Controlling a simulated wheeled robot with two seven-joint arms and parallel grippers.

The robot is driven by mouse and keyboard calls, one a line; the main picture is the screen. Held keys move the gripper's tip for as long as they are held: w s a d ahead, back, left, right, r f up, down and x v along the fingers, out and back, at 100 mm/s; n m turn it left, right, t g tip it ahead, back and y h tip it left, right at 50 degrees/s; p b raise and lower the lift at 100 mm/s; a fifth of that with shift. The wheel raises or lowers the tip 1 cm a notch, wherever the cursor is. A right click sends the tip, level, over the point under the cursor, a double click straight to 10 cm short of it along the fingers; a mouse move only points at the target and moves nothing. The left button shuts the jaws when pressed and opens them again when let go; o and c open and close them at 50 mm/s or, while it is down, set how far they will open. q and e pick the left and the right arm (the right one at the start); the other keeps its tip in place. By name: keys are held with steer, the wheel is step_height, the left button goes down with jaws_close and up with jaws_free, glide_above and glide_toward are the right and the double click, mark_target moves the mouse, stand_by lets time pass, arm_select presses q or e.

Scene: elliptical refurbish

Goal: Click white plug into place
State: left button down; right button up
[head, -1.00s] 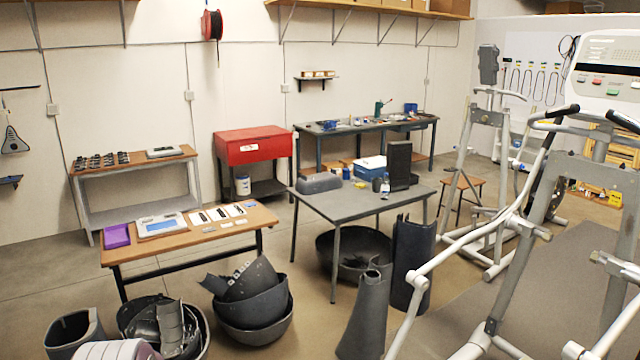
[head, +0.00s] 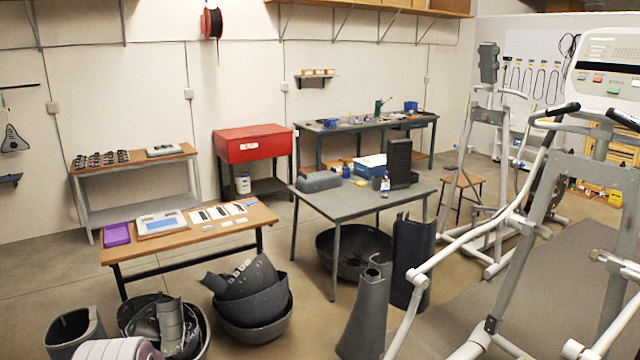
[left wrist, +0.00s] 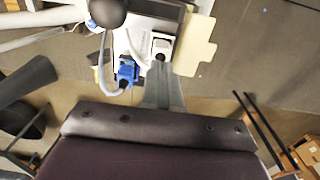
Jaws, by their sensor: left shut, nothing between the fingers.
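In the left wrist view, my left gripper (left wrist: 162,66) is shut and empty, its grey fingers reaching up from the dark gripper body. A small white block with a dark spot, which looks like the white plug (left wrist: 160,45), lies right at the fingertips; I cannot tell if they touch it or how far it is seated. To its left is a blue plug (left wrist: 126,73) with a pale blue cable (left wrist: 106,68). A thin white lead runs between them. Neither gripper shows in the head view, and the white plug is too small to make out there.
In the left wrist view, a cream plate (left wrist: 197,45) stands right of the white plug, and a dark round knob (left wrist: 107,12) is upper left. In the head view, exercise machine frames (head: 545,200) fill the right side; a grey table (head: 350,205) and dark shells (head: 250,300) stand left of them.

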arm_select(q)
step_height(320, 180, up, 6)
steer(key=p, duration=0.4)
